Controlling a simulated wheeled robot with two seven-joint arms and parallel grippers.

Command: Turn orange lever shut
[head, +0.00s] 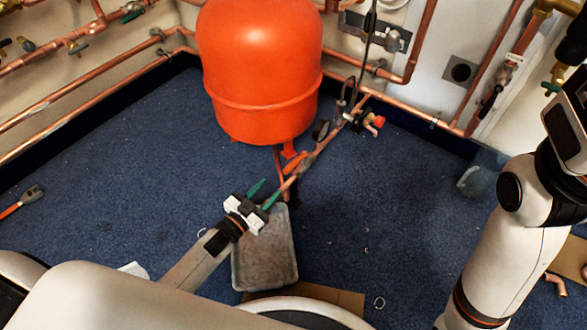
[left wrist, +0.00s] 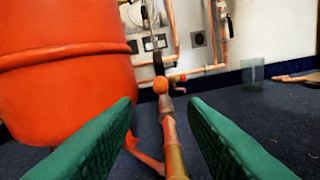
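The orange lever (head: 294,163) sits on a copper pipe just below the red-orange tank in the head view. In the left wrist view a small orange rounded end (left wrist: 160,85), which looks like the lever seen end-on, stands at the top of the pipe, ahead of the fingers. My left gripper (head: 265,194) is open, its two green fingers apart and pointing toward the lever, short of it. The left wrist view shows the fingers (left wrist: 158,115) on either side of the pipe's line, with nothing gripped. My right arm stands at the right; its fingers do not show.
The large tank (head: 262,65) stands close beyond the lever, to the left in the wrist view. The copper pipe (head: 310,158) runs diagonally to a red-capped valve (head: 378,121). A grey tray (head: 265,262) lies below the left gripper.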

